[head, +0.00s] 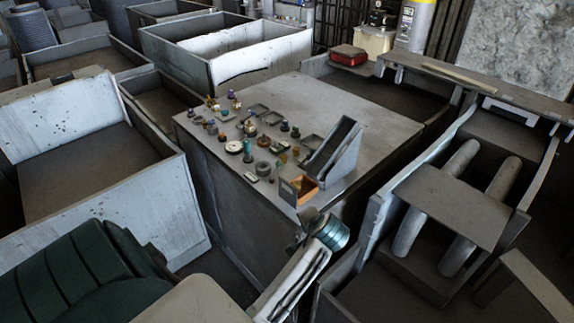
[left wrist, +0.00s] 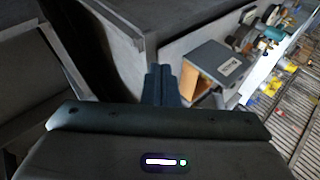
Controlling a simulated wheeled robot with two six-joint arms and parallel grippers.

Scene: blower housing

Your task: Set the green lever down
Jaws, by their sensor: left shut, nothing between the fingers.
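My left gripper (head: 305,222) is beyond the front edge of the grey worktop (head: 385,130), near an orange-fronted grey box (head: 298,190). In the left wrist view its fingers (left wrist: 162,84) are together with nothing between them, and the box (left wrist: 212,62) is just to their right. Several small parts lie on the worktop, among them an upright teal part (head: 247,150) and a small greenish part (head: 282,159). They are too small to tell which, if any, is the green lever. My right gripper is not in view.
A tilted grey rack (head: 340,150) stands behind the orange-fronted box. Shallow trays (head: 270,118) and a white disc (head: 233,147) lie among the parts. Grey open bins (head: 150,205) stand left, and a bin with two rollers (head: 465,225) stands right. The worktop's right part is clear.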

